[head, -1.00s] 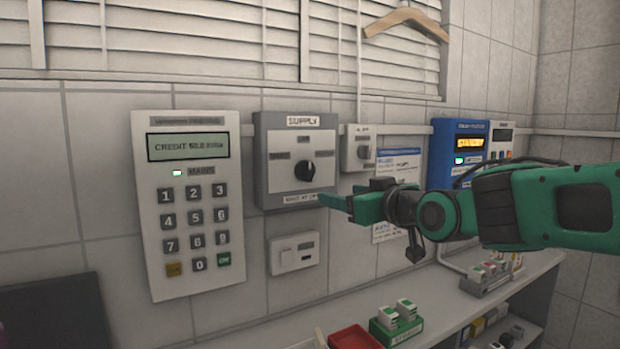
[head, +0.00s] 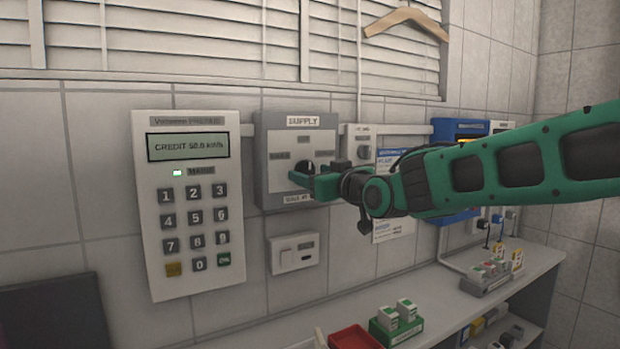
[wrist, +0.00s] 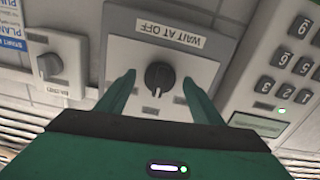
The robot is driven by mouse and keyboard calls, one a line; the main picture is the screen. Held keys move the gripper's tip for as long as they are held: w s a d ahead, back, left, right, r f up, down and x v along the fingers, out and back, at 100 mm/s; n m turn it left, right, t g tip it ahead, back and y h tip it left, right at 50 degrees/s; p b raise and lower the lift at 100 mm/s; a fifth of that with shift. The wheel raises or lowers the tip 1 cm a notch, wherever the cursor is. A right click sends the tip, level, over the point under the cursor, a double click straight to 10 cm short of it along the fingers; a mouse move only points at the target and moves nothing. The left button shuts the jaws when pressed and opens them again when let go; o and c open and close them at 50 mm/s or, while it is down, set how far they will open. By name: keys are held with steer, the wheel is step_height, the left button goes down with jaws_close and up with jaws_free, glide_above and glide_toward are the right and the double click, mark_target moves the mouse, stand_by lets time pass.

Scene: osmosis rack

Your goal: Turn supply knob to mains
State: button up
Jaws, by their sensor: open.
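The supply box (head: 268,193) is a grey wall box with a pale face plate, labelled SUPPLY at the top and "WAIT AT OFF" at the bottom. Its round black supply knob (wrist: 158,78) sits mid-plate; in the head view my gripper partly hides it. The wrist view is upside down, and the knob's white mark points down there, toward the box's top. My gripper (head: 300,178) is open, its green fingers on either side of the knob, with a visible gap on both sides in the wrist view. I cannot tell whether the fingertips reach the knob's depth.
A keypad meter (head: 190,270) left of the box reads CREDIT 50.0 kWh, with a green light beside MAINS. A smaller knob box (head: 352,133) hangs close on the right. A white switch (head: 293,252) is below. A counter with a red tray (head: 355,338) runs beneath.

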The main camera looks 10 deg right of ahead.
steer(key=shift+w+a, duration=0.1)
steer(key=shift+w, duration=0.25)
steer(key=c, duration=1.1)
steer(key=shift+o, duration=0.3)
steer(key=shift+n, duration=0.3)
steer(key=n, duration=0.5)
steer(key=shift+n, duration=0.3)
steer(key=n, duration=0.5)
steer(key=shift+n, duration=0.3)
steer(key=shift+f, duration=0.1)
